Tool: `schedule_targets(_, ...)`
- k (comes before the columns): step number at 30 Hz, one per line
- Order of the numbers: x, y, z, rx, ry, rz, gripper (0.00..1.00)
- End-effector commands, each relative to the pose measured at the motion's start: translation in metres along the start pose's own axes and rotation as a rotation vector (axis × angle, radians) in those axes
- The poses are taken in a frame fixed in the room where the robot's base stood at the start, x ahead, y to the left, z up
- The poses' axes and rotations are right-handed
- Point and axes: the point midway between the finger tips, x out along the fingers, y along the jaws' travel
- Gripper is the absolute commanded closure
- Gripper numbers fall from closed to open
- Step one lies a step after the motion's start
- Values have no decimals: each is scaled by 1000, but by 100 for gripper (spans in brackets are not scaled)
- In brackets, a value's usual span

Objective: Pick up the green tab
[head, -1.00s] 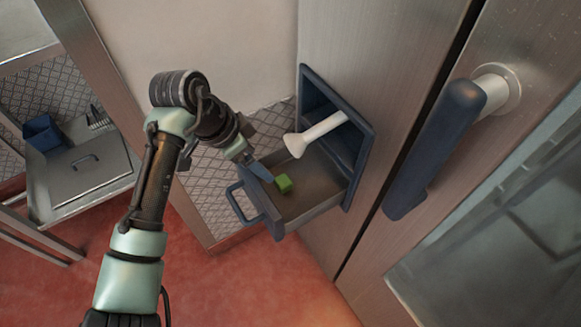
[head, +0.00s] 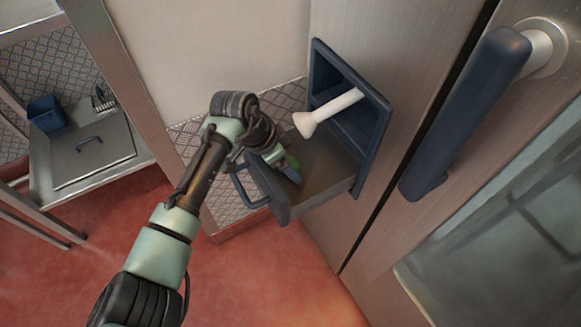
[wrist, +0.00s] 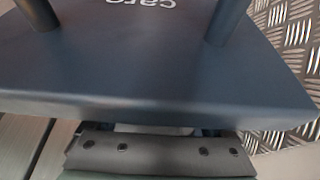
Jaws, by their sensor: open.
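The green tab (head: 292,163) is a small green block inside the open drawer, near its front, and shows only in part in the head view. My gripper (head: 290,174) is open and reaches down over the drawer front to the tab, with a blue fingertip beside it. I cannot tell whether the finger touches the tab. The drawer (head: 329,192) is pulled out of a blue-framed opening in the metal wall. In the wrist view the blue drawer front (wrist: 160,65) fills most of the picture and hides the tab and fingertips.
A white funnel-ended spout (head: 328,113) sticks out over the drawer. The drawer's blue handle (head: 247,192) is at its front. A large blue door handle (head: 466,110) is at right. A metal counter with a lidded tray (head: 93,157) stands at left.

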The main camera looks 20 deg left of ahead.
Motion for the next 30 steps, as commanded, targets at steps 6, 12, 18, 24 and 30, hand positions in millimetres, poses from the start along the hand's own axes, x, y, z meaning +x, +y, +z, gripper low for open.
schedule_targets(6, 0, 0, 0, 0, 1, 0, 20)
schedule_targets(12, 0, 0, 0, 0, 1, 0, 56)
schedule_targets(18, -1, 0, 0, 0, 1, 0, 92)
schedule_targets(24, -1, 0, 0, 0, 1, 0, 100)
schedule_targets(30, -3, 1, -2, 0, 2, 0, 100)
